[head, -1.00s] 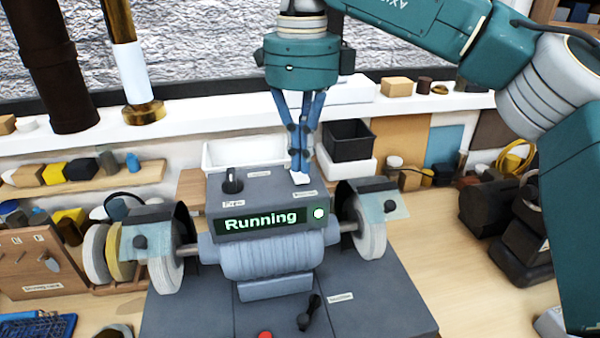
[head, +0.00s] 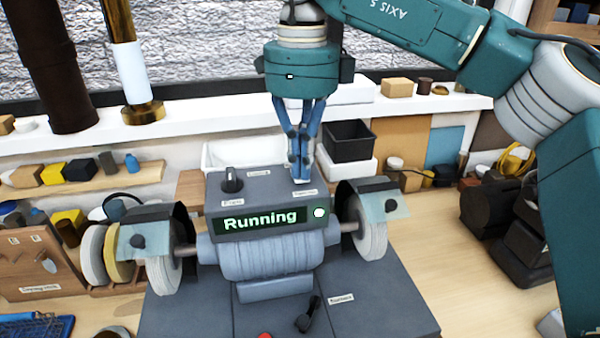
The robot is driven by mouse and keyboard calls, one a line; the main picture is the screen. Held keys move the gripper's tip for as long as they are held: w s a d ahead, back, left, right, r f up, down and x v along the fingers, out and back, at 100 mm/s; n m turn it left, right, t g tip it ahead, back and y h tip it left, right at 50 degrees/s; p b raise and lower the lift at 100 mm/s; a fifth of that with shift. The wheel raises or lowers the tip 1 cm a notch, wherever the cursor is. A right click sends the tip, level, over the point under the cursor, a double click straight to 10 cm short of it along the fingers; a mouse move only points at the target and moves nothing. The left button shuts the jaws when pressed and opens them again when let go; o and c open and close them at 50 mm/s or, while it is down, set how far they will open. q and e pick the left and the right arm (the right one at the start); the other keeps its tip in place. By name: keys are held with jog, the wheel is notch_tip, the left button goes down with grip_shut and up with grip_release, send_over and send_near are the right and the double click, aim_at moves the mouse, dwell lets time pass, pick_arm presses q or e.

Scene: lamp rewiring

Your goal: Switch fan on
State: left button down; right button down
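No fan is plainly recognisable in the head view. A grey control box (head: 262,188) sits on a bench grinder (head: 268,255), and its lit display (head: 262,220) reads "Running" beside a bright round light (head: 320,213). A black knob (head: 231,180) stands at the box's top left. My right gripper (head: 300,179) points down at the right of the box top, its fingertips together at or just above a small pale part. The fingertips hide most of that part, and I cannot tell whether they touch it. My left gripper is out of view.
Grinding wheels with guards flank the box, the right wheel (head: 370,232) near my gripper. A white tray (head: 245,153) and a black bin (head: 348,140) stand behind. A black lever (head: 308,315) is on the base plate. Bare wood (head: 435,235) lies to the right.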

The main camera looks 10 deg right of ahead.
jog(key=shift+f, duration=0.35)
jog(key=shift+r, duration=0.1)
jog(key=shift+w+r+p, duration=0.1)
jog(key=shift+r+p, duration=0.75)
jog(key=shift+r, duration=0.1)
notch_tip(320, 180, up, 5)
jog(key=p, duration=0.4)
jog(key=shift+f, duration=0.1)
